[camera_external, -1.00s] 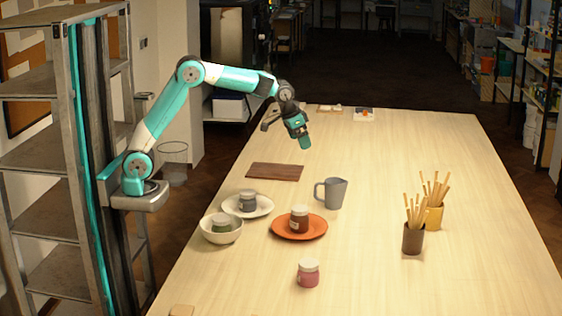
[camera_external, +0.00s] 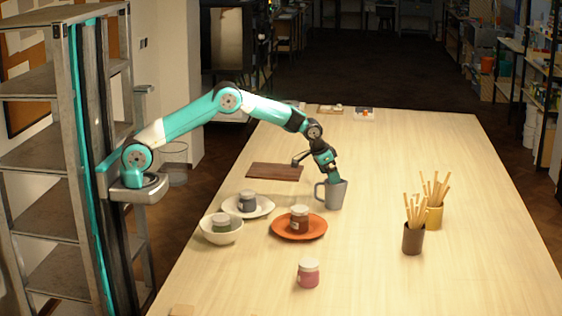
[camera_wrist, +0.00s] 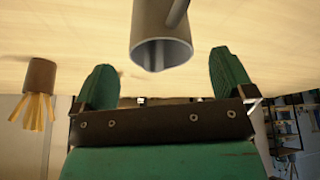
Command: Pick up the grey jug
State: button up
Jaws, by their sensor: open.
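The grey jug (camera_external: 334,197) stands upright on the table, its handle on the left in the external view. My gripper (camera_external: 334,181) is right at the jug's top, and its fingertips are hard to make out there. In the wrist view the jug (camera_wrist: 160,38) shows with its rim toward the gripper. The two green fingers of my gripper (camera_wrist: 165,78) are spread apart, one on each side of the jug's rim, with a gap on both sides. Nothing is held.
An orange plate (camera_external: 283,232) with a dark jar (camera_external: 299,218) stands close in front of the jug. A white plate (camera_external: 265,208) and a bowl (camera_external: 208,236) with jars are further left. Brown (camera_external: 412,240) and yellow (camera_external: 434,216) stick holders stand right. A dark board (camera_external: 274,172) lies behind.

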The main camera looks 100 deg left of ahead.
aim_at(328, 194)
jog(key=shift+p+x, duration=1.35)
jog(key=shift+x, duration=1.3)
jog(key=shift+r, duration=0.1)
jog(key=c, duration=0.9)
jog(key=shift+r, duration=0.1)
jog(key=shift+c, duration=0.2)
